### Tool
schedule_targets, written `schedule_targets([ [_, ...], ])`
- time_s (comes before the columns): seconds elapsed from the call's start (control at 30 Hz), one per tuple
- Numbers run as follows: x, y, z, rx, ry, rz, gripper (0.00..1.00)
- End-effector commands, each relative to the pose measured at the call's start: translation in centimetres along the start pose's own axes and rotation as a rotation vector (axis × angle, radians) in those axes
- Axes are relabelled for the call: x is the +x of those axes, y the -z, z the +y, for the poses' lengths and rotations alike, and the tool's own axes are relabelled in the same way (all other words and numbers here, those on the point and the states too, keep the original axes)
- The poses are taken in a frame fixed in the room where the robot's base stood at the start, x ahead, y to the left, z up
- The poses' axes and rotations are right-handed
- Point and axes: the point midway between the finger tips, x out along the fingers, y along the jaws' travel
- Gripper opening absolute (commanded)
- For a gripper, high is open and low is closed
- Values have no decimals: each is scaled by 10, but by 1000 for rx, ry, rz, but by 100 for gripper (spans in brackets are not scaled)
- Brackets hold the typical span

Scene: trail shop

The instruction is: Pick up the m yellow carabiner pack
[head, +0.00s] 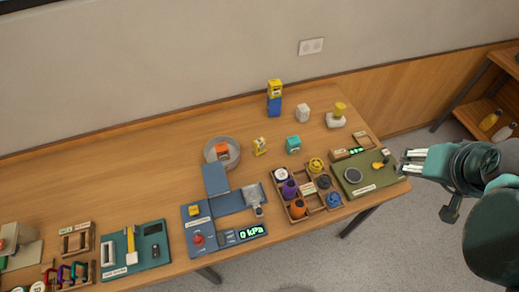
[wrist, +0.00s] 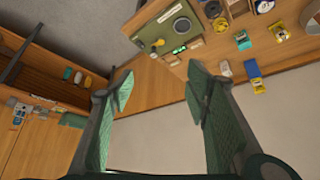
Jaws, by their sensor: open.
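A small yellow pack (head: 260,146) with dark markings stands on the wooden table, between the round grey bowl and the teal box in the head view; it appears to be the carabiner pack, though its size letter is unreadable. It also seems to show in the wrist view as a yellow piece (wrist: 280,32) at upper right. My gripper (head: 408,163) is open and empty, off the table's right end, well apart from both.
A teal box (head: 293,144), a white block (head: 303,113) and a grey bowl (head: 209,149) holding an orange box stand nearby. A compartmented wooden tray (head: 274,188) and a green board (head: 350,188) lie at front right. The table's left middle is clear.

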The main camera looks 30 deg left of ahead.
Motion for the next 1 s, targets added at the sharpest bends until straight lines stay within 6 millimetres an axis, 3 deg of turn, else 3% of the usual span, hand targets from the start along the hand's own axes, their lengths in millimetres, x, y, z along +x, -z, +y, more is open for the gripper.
schedule_targets([
  [0.5,40,48,-64,-160,70,-103,48],
  [1.0,91,78,-141,-318,129,-200,48],
])
